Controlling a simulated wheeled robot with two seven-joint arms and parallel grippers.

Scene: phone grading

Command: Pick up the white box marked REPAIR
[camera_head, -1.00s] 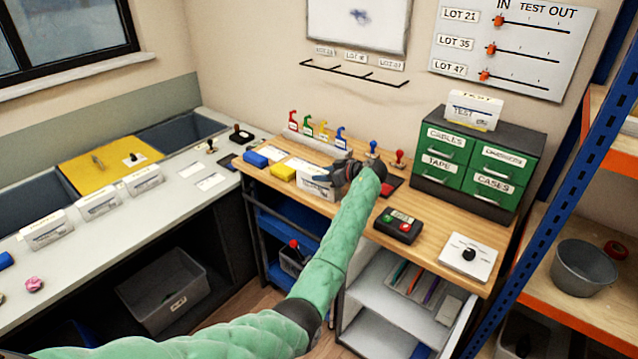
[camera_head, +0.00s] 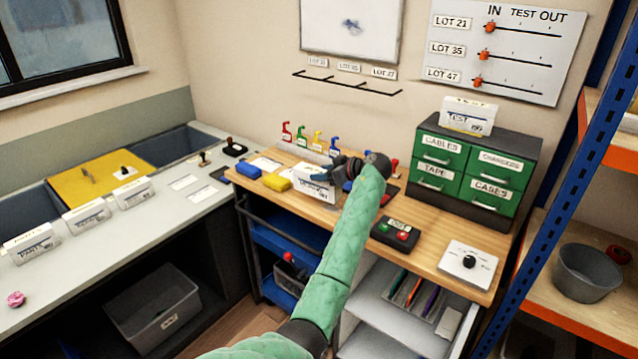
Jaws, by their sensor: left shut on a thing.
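A white box (camera_head: 312,184) is on the wooden bench, with dark print on its front that is too blurred to read for certain. My left gripper (camera_head: 328,175) is at its top right, shut on it. My gripper and wrist hide part of the box. I cannot tell whether its base touches the bench top. My right gripper is not in view.
Blue (camera_head: 248,171) and yellow blocks (camera_head: 277,182) lie left of the box. Coloured hooks (camera_head: 317,141) stand behind it. A black button box (camera_head: 395,233) is to the right, before green drawers (camera_head: 477,170). Several white boxes (camera_head: 87,216) line the left counter.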

